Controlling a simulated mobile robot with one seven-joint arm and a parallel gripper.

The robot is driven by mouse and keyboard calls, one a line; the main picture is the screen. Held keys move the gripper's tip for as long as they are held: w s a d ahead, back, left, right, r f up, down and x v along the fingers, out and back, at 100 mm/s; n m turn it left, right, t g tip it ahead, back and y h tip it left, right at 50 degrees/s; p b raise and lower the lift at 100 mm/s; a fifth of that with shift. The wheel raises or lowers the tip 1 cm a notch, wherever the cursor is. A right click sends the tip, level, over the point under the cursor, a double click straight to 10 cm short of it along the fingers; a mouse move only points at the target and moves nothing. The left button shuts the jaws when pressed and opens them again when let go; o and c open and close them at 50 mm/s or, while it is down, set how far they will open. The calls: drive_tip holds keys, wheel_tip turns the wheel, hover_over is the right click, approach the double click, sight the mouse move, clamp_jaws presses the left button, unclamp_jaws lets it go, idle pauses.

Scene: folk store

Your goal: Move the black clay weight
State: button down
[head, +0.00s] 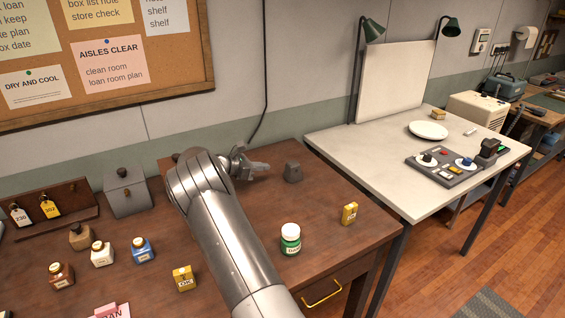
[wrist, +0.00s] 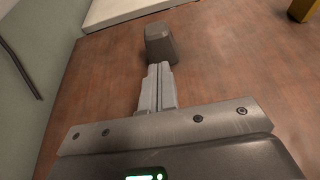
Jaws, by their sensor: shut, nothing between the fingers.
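A dark grey-black weight (head: 293,172) with a rounded block shape stands upright on the brown table, near its back right part. It also shows in the wrist view (wrist: 161,45), just beyond my fingertips. My gripper (head: 266,167) is shut and empty, to the left of the weight in the head view. In the wrist view the closed fingers (wrist: 158,68) point at the weight's lower side. I cannot tell whether the tips touch it.
On the brown table (head: 330,235) stand a green jar (head: 290,240), a yellow box (head: 349,213), a grey box (head: 126,192) and several small bottles. A white table (head: 360,150) with a plate (head: 428,130) and a dark tray (head: 440,171) adjoins at right. Brown tabletop around the weight is clear.

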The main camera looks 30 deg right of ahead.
sight(290, 165)
drive_tip(key=d, duration=0.8)
drive_tip(key=d+f, duration=0.1)
drive_tip(key=d, duration=0.2)
drive_tip(key=shift+d, duration=0.4)
drive_tip(key=shift+s+f, duration=0.1)
drive_tip(key=shift+f, duration=0.25)
drive_tip(key=shift+f, duration=0.1)
